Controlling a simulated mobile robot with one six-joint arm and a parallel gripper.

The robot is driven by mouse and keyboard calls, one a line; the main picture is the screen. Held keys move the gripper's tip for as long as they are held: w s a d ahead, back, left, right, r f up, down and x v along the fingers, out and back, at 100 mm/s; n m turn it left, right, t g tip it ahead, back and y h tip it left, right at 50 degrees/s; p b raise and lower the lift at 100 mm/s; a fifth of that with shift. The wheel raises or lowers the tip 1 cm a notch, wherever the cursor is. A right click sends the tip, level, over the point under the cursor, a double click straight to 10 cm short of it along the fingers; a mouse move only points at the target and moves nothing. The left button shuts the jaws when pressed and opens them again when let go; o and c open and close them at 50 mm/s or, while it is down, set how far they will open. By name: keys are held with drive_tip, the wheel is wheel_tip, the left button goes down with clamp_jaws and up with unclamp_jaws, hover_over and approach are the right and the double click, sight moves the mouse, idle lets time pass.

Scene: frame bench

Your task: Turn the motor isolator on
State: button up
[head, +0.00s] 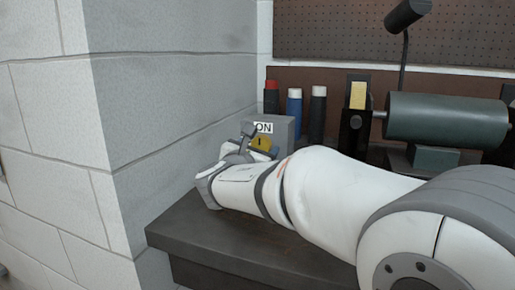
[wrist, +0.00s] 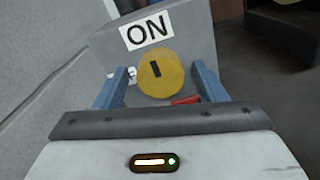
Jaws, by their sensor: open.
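The motor isolator is a grey box (head: 284,130) on the bench beside the block wall, with a white ON label on its upper face. In the wrist view the box (wrist: 190,28) carries the ON label (wrist: 147,31) and a round yellow knob (wrist: 162,75) below it. The knob has a dark slot mark, close to upright in that view. My gripper (wrist: 160,85) is open, with its blue-grey fingers on either side of the knob; I cannot tell whether they touch it. In the head view the knob (head: 261,142) is partly hidden by my gripper (head: 240,143).
Several capped bottles (head: 294,113) stand behind the box. A green motor-like cylinder (head: 447,121) on a stand is to the right, near a lamp (head: 407,14). The block wall (head: 175,100) is close on the left. The dark bench top (head: 190,232) is bare at the front.

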drive_tip(key=p+v, duration=0.1)
drive_tip(key=v, duration=0.5)
drive_tip(key=shift+s+a, duration=0.15)
drive_tip(key=shift+s, duration=0.1)
drive_tip(key=shift+s+a, duration=0.15)
drive_tip(key=shift+s, duration=0.4)
